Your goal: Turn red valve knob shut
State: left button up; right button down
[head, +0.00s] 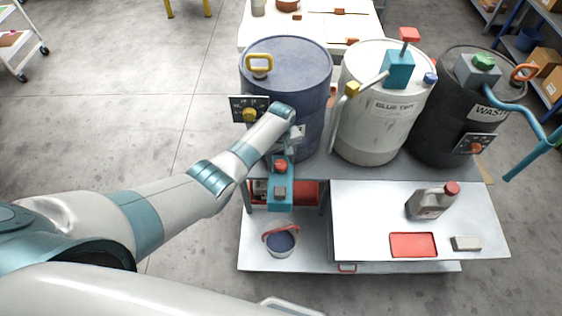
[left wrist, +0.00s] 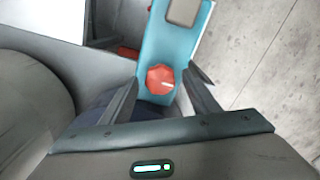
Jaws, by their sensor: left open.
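The red valve knob (head: 281,165) sits on a teal valve block (head: 280,199) in front of the blue drum (head: 312,66). In the left wrist view the knob (left wrist: 160,79) is a red faceted disc with a pale line pointing to the right. My left gripper (left wrist: 163,87) is open, with one finger on each side of the knob and visible gaps to it. In the head view my left wrist reaches down to the valve from the upper left and hides the fingers. My right gripper is not in view.
A bucket (head: 281,243) stands on the low shelf below the valve. A white drum (head: 372,128) and a black drum (head: 439,137) stand to the right. A grey jug (head: 430,204), red tray (head: 412,244) and pale block (head: 466,243) are on the front worktop.

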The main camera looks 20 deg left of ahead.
pick_arm(q)
jog(key=shift+f, duration=0.1)
jog(key=c, duration=1)
jog(key=shift+c, duration=0.2)
jog(key=shift+m, duration=0.4)
jog(key=m+p, duration=0.1)
jog(key=m, duration=0.2)
jog(key=m+p, duration=0.1)
jog(key=m, duration=0.3)
jog(key=shift+m, duration=0.4)
jog(key=m, duration=0.4)
jog(key=shift+m, duration=0.3)
jog(key=m, duration=0.4)
jog(key=shift+a+m, duration=0.1)
jog(key=shift+m, duration=0.3)
